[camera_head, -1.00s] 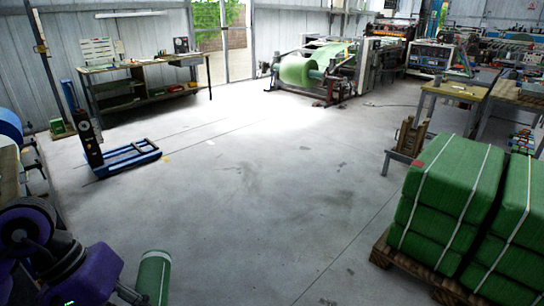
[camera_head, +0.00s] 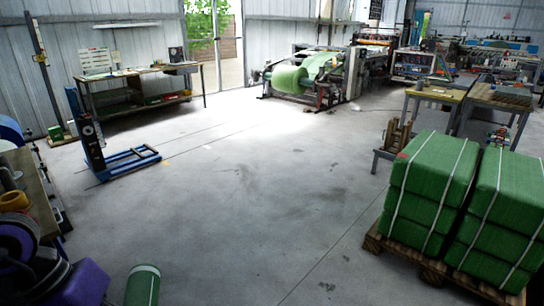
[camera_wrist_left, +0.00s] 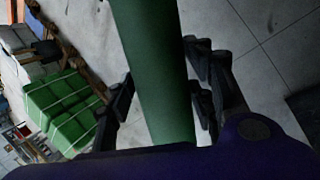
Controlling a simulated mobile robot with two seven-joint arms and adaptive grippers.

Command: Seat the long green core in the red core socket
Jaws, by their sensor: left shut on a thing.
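The long green core (camera_head: 142,287) shows at the bottom left of the head view, cut off by the lower edge. In the left wrist view the core (camera_wrist_left: 155,45) runs from the top edge down between the dark fingers. My left gripper (camera_wrist_left: 160,88) is shut on it, with fingers on both sides. In the head view my purple left arm is at the lower left corner, and its fingers are not clearly seen. My right gripper is in neither view. I cannot make out the red core socket for certain.
Green bales (camera_head: 432,180) stand on a wooden pallet (camera_head: 440,268) at the right. A low stand with wooden pegs (camera_head: 396,138) is behind them. A blue lifter (camera_head: 125,160) and a workbench (camera_head: 140,88) are left; a machine (camera_head: 312,78) is at the back. The middle floor is clear.

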